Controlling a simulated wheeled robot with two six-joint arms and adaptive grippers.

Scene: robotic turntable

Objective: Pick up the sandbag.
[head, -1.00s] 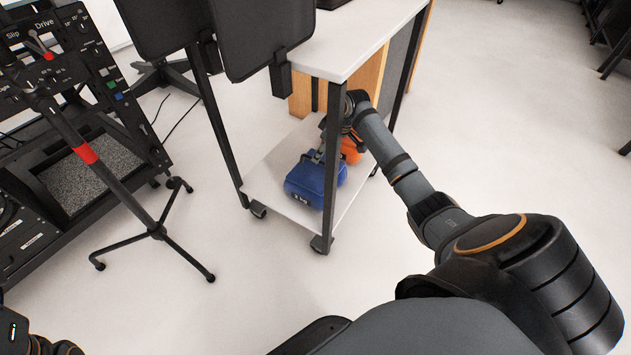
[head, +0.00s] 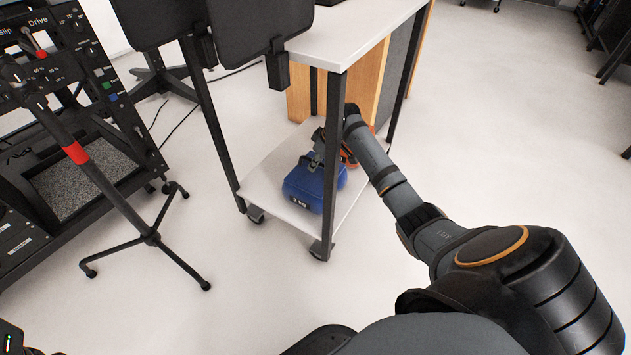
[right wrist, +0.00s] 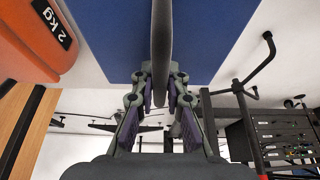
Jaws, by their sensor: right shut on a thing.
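In the right wrist view, the fingers of my right gripper (right wrist: 160,82) are shut on the bag's dark strap handle, with the blue body (right wrist: 110,35) beyond. An orange sandbag marked 2 kg (right wrist: 38,38) is beside it, mostly hidden by my arm in the head view. My left gripper is not visible.
The trolley's tabletop (head: 350,35) is above the shelf, and its dark front leg (head: 331,170) stands close to the bag and my arm. A black tripod stand (head: 150,237) and a control rack (head: 75,110) are at left.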

